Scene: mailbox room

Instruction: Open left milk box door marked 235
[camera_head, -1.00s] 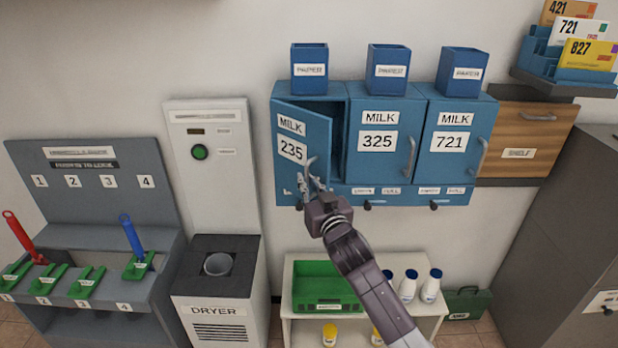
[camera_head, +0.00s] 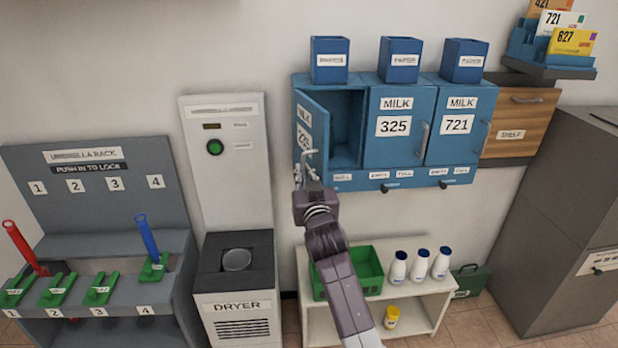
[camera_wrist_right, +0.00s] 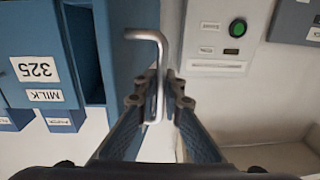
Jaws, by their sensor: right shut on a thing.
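The left milk box door marked 235 (camera_head: 311,128) is the left one of three blue doors. It stands swung well open on its left side, and the empty-looking blue compartment (camera_head: 347,125) shows behind it. My right gripper (camera_head: 308,170) is at the door's lower free edge. In the right wrist view my right gripper (camera_wrist_right: 160,88) is shut on the metal door handle (camera_wrist_right: 150,38), with its fingers on either side of the bar. The handle also shows in the head view (camera_head: 309,154). My left gripper is not in view.
Milk doors 325 (camera_head: 396,140) and 721 (camera_head: 460,135) are shut to the right. Blue paper boxes (camera_head: 329,62) stand on top. A white dryer unit (camera_head: 233,150) stands left of the open door. A shelf with a green crate (camera_head: 368,265) and bottles (camera_head: 420,265) is below.

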